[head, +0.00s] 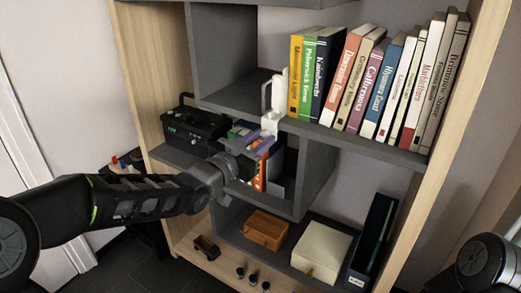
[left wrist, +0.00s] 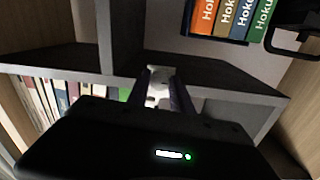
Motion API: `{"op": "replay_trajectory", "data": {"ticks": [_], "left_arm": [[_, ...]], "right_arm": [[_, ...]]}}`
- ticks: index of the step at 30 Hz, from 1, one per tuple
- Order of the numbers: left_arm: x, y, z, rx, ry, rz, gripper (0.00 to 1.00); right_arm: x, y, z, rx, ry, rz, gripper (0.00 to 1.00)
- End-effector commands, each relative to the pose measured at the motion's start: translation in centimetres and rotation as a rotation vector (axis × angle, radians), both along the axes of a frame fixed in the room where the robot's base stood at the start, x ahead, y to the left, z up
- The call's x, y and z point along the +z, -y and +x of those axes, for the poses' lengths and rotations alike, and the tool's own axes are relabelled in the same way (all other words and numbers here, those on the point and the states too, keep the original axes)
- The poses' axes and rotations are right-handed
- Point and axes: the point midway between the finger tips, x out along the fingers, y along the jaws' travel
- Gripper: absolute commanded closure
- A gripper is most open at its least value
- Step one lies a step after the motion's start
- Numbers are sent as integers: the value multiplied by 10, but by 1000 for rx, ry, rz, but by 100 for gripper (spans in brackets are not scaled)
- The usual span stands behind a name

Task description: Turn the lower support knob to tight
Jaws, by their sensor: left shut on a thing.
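A white upright fitting (head: 279,92) with a looped part stands at the edge of the middle shelf, beside the books. Its lower white block (head: 270,122) is at my left gripper (head: 258,138), which reaches in from the left. In the left wrist view the two dark fingers (left wrist: 160,90) are closed on a small white part (left wrist: 157,84), which may be the knob. The fingers hide most of it, so its turn position cannot be told. No tripod table shows. My right gripper is out of view.
A row of books (head: 375,80) stands right of the fitting. A black device (head: 193,128) is on the shelf to the left. Below are a wooden box (head: 265,229), a white box (head: 320,250) and a dark binder (head: 374,235). Grey shelf panels surround the gripper closely.

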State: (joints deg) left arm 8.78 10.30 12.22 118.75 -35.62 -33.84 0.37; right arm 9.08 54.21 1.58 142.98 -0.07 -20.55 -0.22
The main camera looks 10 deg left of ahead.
Motion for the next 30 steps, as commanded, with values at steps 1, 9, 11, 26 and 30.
{"op": "replay_trajectory", "data": {"ticks": [1,9,11,26,30], "left_arm": [[-6,0,0,-1,19,41,100],[-5,0,0,1,114,277,100],[-5,0,0,-1,135,330,100],[-3,-1,0,1,308,773,100],[-3,0,0,1,357,896,100]], "right_arm": [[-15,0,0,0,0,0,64],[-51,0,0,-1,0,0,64],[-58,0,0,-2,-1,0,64],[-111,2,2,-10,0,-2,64],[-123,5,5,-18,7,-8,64]]}}
